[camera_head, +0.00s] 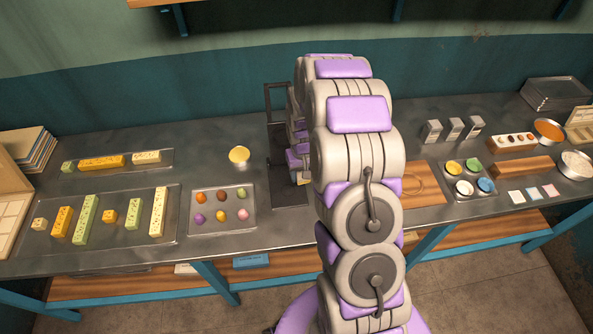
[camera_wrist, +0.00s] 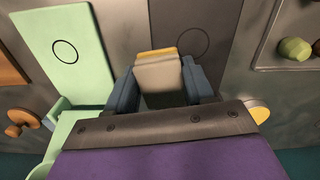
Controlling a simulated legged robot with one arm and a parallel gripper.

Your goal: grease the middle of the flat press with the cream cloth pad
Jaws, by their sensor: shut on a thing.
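My gripper (camera_wrist: 163,88) is shut on the cream cloth pad (camera_wrist: 160,76), seen between its blue-grey fingers in the wrist view. A yellow layer shows along the pad's far edge. The pad is over or in front of a dark flat press plate (camera_wrist: 205,30) with a circle outlined on it. I cannot tell whether they touch. In the head view the dark press (camera_head: 284,188) stands left of my arm, which hides part of it. A pale green plate (camera_wrist: 82,75) with a similar circle lies beside it in the wrist view.
A small bowl of yellow stuff (camera_head: 239,155) stands left of the dark press. A tray of coloured pieces (camera_head: 222,226) lies nearer the front. A wooden board (camera_head: 424,187) is right of my arm. Shallow trays and cups crowd both ends of the table.

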